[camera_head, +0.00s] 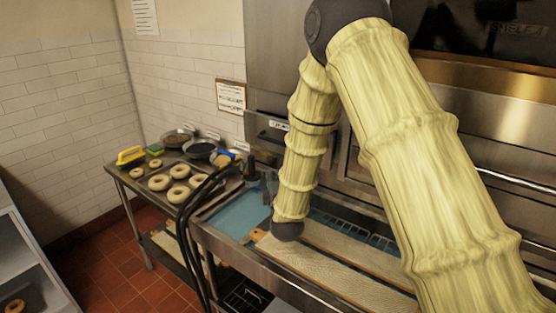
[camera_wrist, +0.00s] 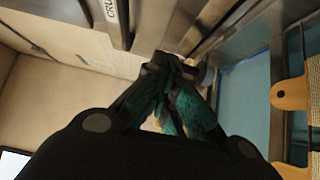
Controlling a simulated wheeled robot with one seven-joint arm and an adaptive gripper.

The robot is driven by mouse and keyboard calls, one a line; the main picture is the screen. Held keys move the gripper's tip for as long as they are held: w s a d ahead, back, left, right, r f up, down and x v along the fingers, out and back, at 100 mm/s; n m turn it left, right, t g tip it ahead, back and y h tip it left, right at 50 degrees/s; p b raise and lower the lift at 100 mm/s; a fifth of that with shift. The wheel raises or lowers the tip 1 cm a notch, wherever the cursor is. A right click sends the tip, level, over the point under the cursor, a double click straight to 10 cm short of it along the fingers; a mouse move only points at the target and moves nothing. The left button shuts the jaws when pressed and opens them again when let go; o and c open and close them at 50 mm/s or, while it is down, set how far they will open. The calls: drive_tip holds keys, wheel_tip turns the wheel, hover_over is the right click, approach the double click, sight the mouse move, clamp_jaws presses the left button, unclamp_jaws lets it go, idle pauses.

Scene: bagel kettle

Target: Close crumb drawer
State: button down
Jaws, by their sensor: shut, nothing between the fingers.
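The crumb drawer (camera_head: 270,133) shows in the head view as a steel front with a small white label, low on the oven's left end, left of my arm. In the wrist view its steel front (camera_wrist: 122,22) is at the top, with a label partly reading "CRU". I cannot tell how far the drawer stands out. My gripper (camera_wrist: 168,64) is shut and empty, its teal fingers together. Its tips are below and right of the labelled front, near a steel edge; contact is unclear.
A steel table (camera_head: 125,181) with bagels (camera_head: 179,172), bowls and a yellow-handled tool stands at left. Below my arm is a blue-watered trough (camera_head: 235,215) with long boards (camera_head: 310,262) across it. Black hoses (camera_head: 190,205) hang at its left end.

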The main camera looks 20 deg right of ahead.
drive_tip(key=w+d+p, duration=0.4)
drive_tip(key=w+p, duration=0.1)
drive_tip(key=w, duration=0.6)
drive_tip(key=shift+f+p, duration=0.15)
drive_tip(key=shift+p, duration=0.25)
drive_tip(key=shift+w, duration=0.1)
